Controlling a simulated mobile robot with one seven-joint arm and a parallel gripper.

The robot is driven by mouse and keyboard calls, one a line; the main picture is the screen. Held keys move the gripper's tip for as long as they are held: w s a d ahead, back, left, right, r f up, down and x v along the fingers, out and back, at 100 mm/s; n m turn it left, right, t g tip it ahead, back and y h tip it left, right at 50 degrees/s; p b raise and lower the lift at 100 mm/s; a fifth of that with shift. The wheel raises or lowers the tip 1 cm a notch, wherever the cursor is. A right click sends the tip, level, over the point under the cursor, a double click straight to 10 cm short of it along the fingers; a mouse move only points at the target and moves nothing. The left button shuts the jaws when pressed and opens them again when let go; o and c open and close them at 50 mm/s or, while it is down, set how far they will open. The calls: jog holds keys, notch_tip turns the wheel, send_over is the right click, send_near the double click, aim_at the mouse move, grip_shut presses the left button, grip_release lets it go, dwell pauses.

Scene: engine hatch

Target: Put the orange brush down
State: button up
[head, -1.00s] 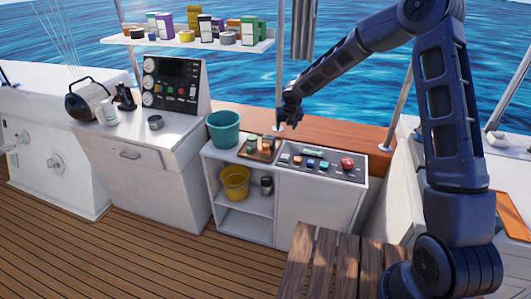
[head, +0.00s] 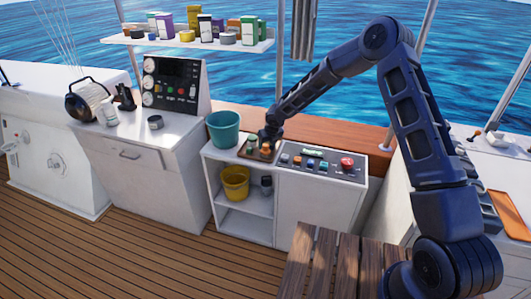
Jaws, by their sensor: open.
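My gripper (head: 267,147) is small and dark in the head view. It is open and low over the right part of a brown tray (head: 246,154) on top of the white cabinet. The gripper and wrist cover part of the tray. A small light-topped jar (head: 252,141) stands in the tray to the left of the gripper. I cannot make out an orange brush; it may be hidden or too small to tell.
A teal bucket (head: 223,130) stands left of the tray. A control panel (head: 315,163) with buttons lies to the right. A yellow bucket (head: 235,184) sits on the shelf below. The wooden deck (head: 120,240) in front is clear.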

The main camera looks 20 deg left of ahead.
aim_at(266, 146)
jog(key=x, duration=0.5)
jog(key=c, duration=0.9)
jog(key=shift+o, duration=0.2)
notch_tip(266, 146, up, 20)
